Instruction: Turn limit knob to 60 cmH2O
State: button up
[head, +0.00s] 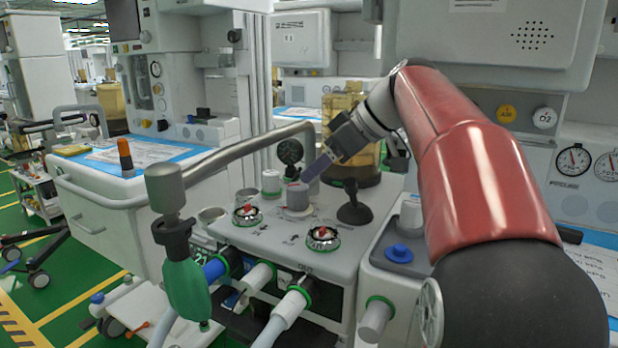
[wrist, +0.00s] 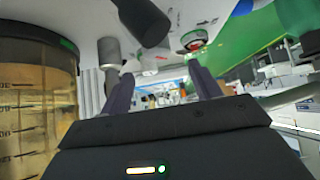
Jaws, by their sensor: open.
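The limit knob looks to be the short grey cylinder (head: 298,196) on the light grey machine top in the head view. My gripper (head: 308,177) reaches down from the upper right, its fingertips close above and beside this knob. Contact cannot be told. In the wrist view, my two dark fingers (wrist: 160,84) are spread apart with nothing clearly held between them. A grey cylinder (wrist: 109,53) shows beside the left finger there, probably the same knob. The knob's scale and setting are too small to read.
A black knob (head: 354,206) stands right of the grey one, and a white post (head: 271,183) to its left. Two red-centred valves (head: 247,213) (head: 323,238) lie in front. An amber canister (head: 345,110) stands behind. A grey rail (head: 215,160) curves past on the left.

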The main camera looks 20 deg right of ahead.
aim_at(298, 185)
jog(key=x, duration=0.7)
jog(key=shift+w+a+f, duration=0.15)
jog(key=shift+w+f, duration=0.05)
jog(key=shift+w, duration=0.15)
jog(key=shift+c, duration=0.3)
jog(key=c, duration=0.9)
